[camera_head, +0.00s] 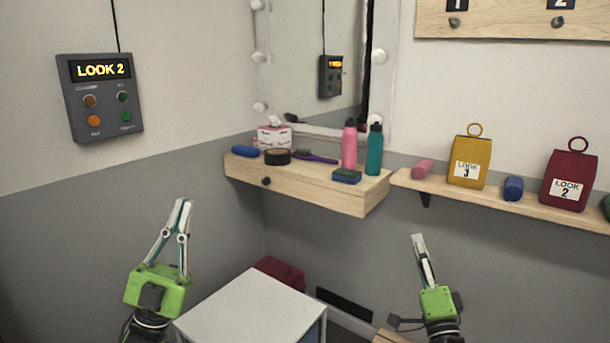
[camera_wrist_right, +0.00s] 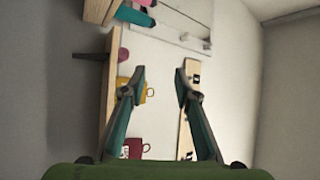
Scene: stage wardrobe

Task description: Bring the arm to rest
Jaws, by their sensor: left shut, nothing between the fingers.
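My left gripper (camera_head: 182,203) is at the lower left of the head view, pointing up, with its fingertips together and nothing between them. It is in front of the grey lower wall and apart from everything. My right gripper (camera_head: 418,238) is at the lower right of the head view, pointing up below the shelves and seen edge-on. In the right wrist view its two fingers (camera_wrist_right: 160,72) are spread apart with nothing between them. Neither gripper touches any object.
A white-topped cabinet (camera_head: 250,308) stands between my grippers. The drawer shelf (camera_head: 315,185) holds bottles and a brush. The right shelf (camera_head: 520,204) holds a yellow bag (camera_head: 468,152) and a red bag (camera_head: 568,170). A control box (camera_head: 100,97) reading LOOK 2 hangs on the left wall.

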